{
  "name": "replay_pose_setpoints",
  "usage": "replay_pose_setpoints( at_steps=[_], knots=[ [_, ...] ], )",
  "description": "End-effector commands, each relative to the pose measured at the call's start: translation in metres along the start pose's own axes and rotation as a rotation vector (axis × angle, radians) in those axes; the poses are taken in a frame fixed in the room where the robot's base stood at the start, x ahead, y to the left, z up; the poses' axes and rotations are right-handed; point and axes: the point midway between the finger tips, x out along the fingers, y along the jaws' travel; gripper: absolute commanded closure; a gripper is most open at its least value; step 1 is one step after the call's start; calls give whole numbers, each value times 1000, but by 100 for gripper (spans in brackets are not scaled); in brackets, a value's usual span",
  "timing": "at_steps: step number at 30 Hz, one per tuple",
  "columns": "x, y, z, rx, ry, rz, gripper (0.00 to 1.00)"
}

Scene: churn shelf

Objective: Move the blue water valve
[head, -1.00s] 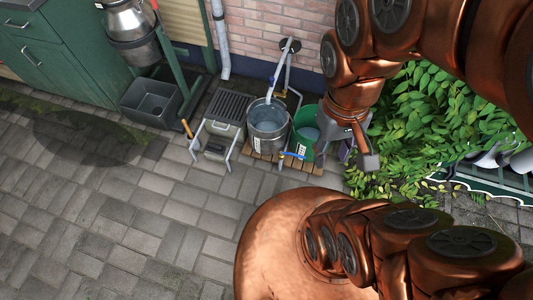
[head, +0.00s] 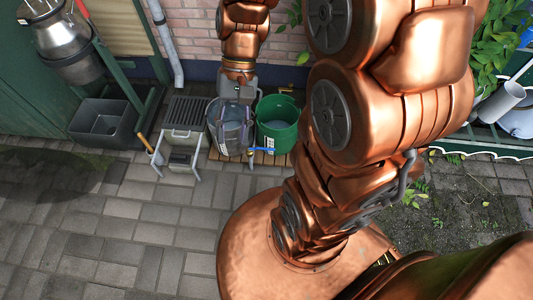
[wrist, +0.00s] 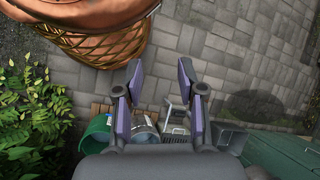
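A small blue handle (head: 263,150) with a yellow fitting shows low at the front, between the metal bucket (head: 214,112) and the green bucket (head: 291,113). I cannot tell whether it is the water valve. The pipe above the buckets is hidden behind my arm in the head view. No blue valve is clear there.
The buckets stand on a wooden pallet (head: 268,159) by the brick wall. A slatted grey stand (head: 187,112) and a grey tub (head: 103,123) are to the left. Leafy plants (head: 496,45) are to the right. The paving (head: 110,230) in front is open.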

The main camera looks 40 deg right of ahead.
Motion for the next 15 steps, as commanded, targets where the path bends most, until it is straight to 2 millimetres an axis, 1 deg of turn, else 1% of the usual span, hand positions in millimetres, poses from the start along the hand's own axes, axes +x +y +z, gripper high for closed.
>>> replay_pose_setpoints(
  at_steps=[1,8,14,15],
  knots=[
    [13,3,-18,28,-21,-34,61],
    [40,8,-80,144,-104,-196,61],
    [64,20,-138,246,-166,-344,61],
    [69,24,-150,267,-178,-374,61]
  ],
)
